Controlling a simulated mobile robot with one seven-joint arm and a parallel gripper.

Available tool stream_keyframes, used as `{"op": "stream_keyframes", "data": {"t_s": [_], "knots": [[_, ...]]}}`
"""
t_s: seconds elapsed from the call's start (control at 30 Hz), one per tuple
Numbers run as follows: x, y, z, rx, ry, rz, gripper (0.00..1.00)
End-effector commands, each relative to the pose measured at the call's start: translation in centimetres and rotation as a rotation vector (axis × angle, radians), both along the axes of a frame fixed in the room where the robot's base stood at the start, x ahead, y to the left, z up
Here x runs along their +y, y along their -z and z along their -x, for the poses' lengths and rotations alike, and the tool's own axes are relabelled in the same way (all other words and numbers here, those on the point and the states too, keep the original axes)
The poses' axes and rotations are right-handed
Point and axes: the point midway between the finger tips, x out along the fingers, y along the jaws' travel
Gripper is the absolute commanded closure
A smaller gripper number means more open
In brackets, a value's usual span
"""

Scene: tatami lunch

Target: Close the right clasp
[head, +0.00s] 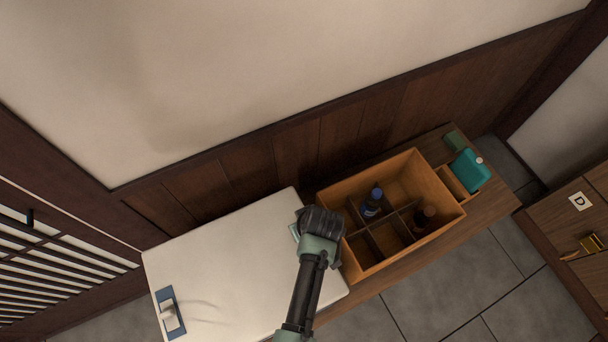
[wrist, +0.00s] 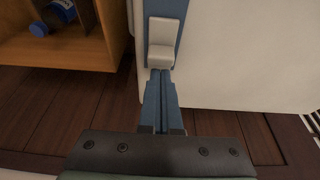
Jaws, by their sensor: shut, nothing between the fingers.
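The white box (head: 235,265) stands left of the wooden crate. The right clasp (wrist: 164,32), a white latch on a blue strip, is on the box's side in the wrist view. In the head view my gripper mostly covers it. My gripper (wrist: 160,74) is shut and empty, its blue fingertips right at the lower edge of the white latch; I cannot tell whether they touch. In the head view my dark gripper hand (head: 318,222) is over the box's right edge. The left clasp (head: 170,313) shows at the box's left end. I cannot tell whether the right clasp is fully shut.
The divided wooden crate (head: 440,180) stands close to the right, with a blue bottle (head: 373,203) and a dark bottle (head: 424,215) inside. A teal flask (head: 468,171) is beyond it. The panelled wall (head: 290,150) runs behind. Grey floor (head: 450,290) lies in front.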

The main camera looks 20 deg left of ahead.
Motion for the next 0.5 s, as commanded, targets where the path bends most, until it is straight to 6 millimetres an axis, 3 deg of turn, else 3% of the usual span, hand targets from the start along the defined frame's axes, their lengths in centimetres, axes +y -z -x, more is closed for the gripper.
{"op": "stream_keyframes", "data": {"t_s": [0.5], "knots": [[-0.88, -0.12, 0.65, 0.001, 0.002, 0.000, 1.00]]}}
